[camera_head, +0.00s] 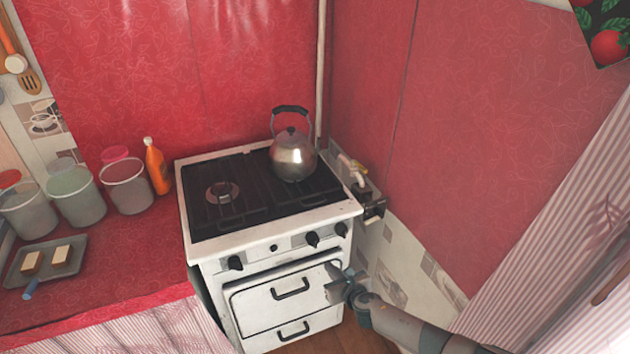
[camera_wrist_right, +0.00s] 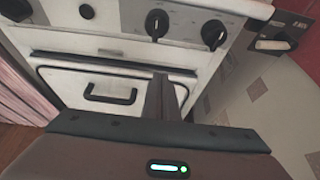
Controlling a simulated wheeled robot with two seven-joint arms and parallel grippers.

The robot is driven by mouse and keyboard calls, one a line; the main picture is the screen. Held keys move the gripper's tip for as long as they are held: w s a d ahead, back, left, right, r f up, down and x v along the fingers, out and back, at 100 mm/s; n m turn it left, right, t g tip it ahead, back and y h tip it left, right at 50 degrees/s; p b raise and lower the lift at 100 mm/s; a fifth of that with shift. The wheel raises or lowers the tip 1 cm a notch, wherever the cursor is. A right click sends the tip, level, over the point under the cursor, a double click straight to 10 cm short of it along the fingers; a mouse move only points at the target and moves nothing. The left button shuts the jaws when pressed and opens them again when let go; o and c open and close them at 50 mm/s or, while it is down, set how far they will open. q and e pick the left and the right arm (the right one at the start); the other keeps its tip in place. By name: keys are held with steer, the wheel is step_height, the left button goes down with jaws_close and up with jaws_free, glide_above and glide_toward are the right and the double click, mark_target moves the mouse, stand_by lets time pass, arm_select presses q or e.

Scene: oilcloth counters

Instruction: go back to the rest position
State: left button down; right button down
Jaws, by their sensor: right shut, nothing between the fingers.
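My right gripper (camera_head: 342,284) is in front of the white stove (camera_head: 285,240), near the right side of its oven door. Its fingers are together with nothing between them. In the right wrist view the closed fingers (camera_wrist_right: 165,98) point at the oven door (camera_wrist_right: 75,78), with its black handle (camera_wrist_right: 110,95) to their left and the black knobs (camera_wrist_right: 157,22) above. The fingers look apart from the handle; whether they touch the door I cannot tell. My left gripper is not in view.
A metal kettle (camera_head: 293,158) stands on the back right of the stove top. Several tubs (camera_head: 126,187), an orange bottle (camera_head: 156,168) and a tray (camera_head: 72,243) are on the red counter at left. A gas valve (camera_head: 368,200) sits right of the stove. A striped curtain (camera_head: 560,230) hangs at right.

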steer(key=shift+f, duration=0.1)
